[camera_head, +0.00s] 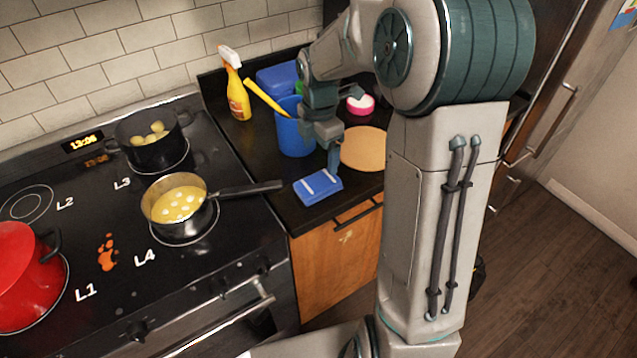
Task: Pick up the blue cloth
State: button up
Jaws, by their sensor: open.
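The blue cloth (318,187) lies folded on the dark counter near its front edge, with two pale stripes across its top. My gripper (333,172) points down just above the cloth's far right part. It is open and nothing shows between its fingers. Whether a fingertip touches the cloth, I cannot tell. My arm comes in from the right and hides part of the counter behind.
A blue container (294,135) with a yellow handle stands behind the cloth. A yellow spray bottle (236,92), a round board (364,148) and a pink-rimmed item (360,104) are nearby. A saucepan (178,202) has its handle (247,188) reaching over the counter, left of the cloth.

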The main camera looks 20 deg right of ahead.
aim_at(318, 181)
notch_tip(318, 181, down, 9)
jog(key=shift+a+f+p, duration=0.1)
jog(key=shift+a+p, duration=0.05)
jog(key=shift+p, duration=0.55)
jog(key=c, duration=1.1)
jog(key=shift+o, duration=0.2)
jog(key=shift+r, duration=0.55)
jog(key=r, duration=0.2)
jog(key=r+b, duration=0.1)
jog(key=shift+s+d+r, duration=0.25)
jog(key=shift+d+r, duration=0.1)
jog(key=shift+d, duration=0.05)
jog(key=s+d+r+b, duration=0.1)
jog(key=s+d+r, duration=0.5)
jog(key=s+d, duration=0.1)
jog(key=shift+s+d+r+b, duration=0.2)
jog(key=shift+s+d+b, duration=0.1)
jog(key=shift+s+b, duration=0.05)
jog(key=shift+o, duration=0.4)
